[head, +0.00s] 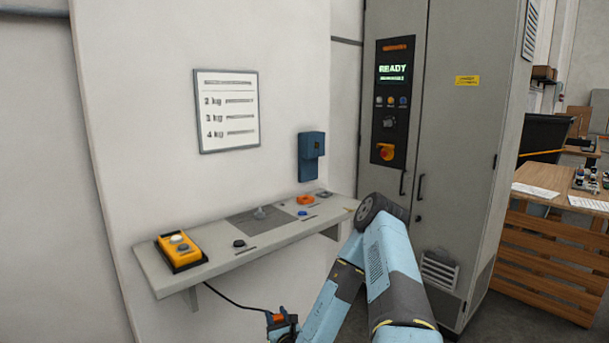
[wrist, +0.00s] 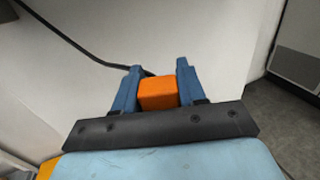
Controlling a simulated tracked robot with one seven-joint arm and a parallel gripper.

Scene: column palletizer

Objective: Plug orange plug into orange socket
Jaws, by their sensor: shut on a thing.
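My gripper (wrist: 157,77) is shut on the orange plug (wrist: 158,94), a block held between its two blue fingers. A black cable runs from the plug to the upper left in the wrist view. In the head view my gripper (head: 283,321) is low at the bottom centre, below and in front of the wall shelf, with a bit of the plug's orange showing. An orange ring-like piece (head: 305,199) lies on the right part of the shelf; I cannot tell whether it is the orange socket. The gripper is well apart from it.
The grey shelf (head: 215,262) carries a yellow button box (head: 181,251), a black round piece (head: 239,243) and small blue pieces (head: 303,213). A blue box (head: 311,156) hangs on the wall above. A tall grey cabinet (head: 447,130) stands to the right.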

